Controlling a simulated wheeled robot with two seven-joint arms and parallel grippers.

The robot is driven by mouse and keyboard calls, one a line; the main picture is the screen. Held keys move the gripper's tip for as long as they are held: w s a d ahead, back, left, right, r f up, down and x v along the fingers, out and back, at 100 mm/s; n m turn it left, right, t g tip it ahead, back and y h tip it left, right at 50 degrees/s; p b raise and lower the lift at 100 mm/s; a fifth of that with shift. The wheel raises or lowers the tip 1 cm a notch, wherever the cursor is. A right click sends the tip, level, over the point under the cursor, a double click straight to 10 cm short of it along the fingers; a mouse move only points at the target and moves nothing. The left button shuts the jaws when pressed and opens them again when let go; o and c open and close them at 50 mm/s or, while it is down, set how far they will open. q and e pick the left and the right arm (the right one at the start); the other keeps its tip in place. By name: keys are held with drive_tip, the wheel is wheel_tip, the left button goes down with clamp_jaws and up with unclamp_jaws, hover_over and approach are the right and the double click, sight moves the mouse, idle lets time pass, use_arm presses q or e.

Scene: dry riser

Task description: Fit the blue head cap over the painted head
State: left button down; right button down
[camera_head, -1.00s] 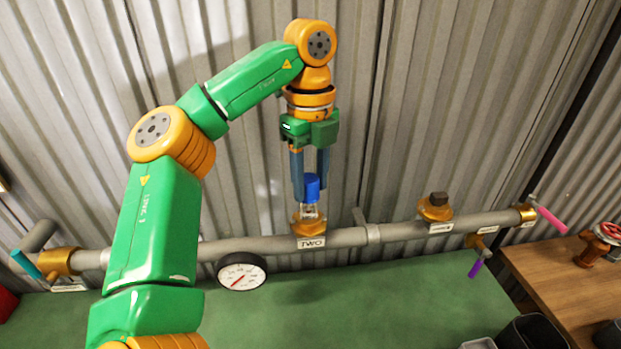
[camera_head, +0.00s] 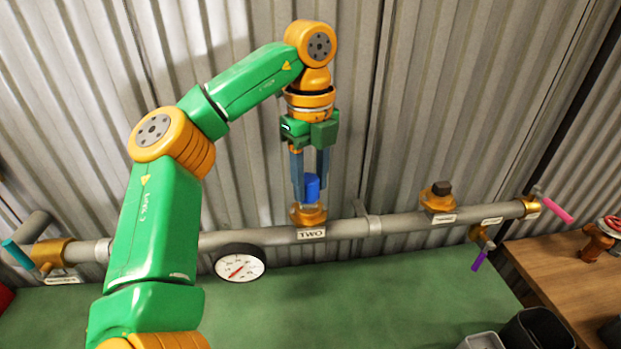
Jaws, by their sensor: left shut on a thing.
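My left gripper (camera_head: 311,180) points down with its fingers shut on the blue head cap (camera_head: 313,187). The cap stands upright right above the brass fitting (camera_head: 309,215) on the grey pipe at the label TWO. Its lower end appears to meet the fitting or sit just above it. The pale head on that fitting no longer shows, covered by the cap or hidden by it. I cannot tell how far down the cap sits. Another brass fitting (camera_head: 437,202), with a dark top, stands farther right on the pipe. My right gripper is not in view.
The grey pipe (camera_head: 345,230) runs across above a green surface (camera_head: 330,290). A round gauge (camera_head: 240,263) hangs below it. Dark and grey bins stand lower right, beside a wooden table (camera_head: 570,280).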

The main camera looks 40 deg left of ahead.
use_arm(q)
drive_tip(key=shift+f+b, duration=0.45)
drive_tip(key=shift+f, duration=0.15)
drive_tip(key=shift+c, duration=1.4)
unclamp_jaws()
wheel_tip(320, 180, up, 7)
drive_tip(key=p, duration=0.4)
drive_tip(key=shift+r, duration=0.15)
drive_tip(key=shift+a, duration=0.1)
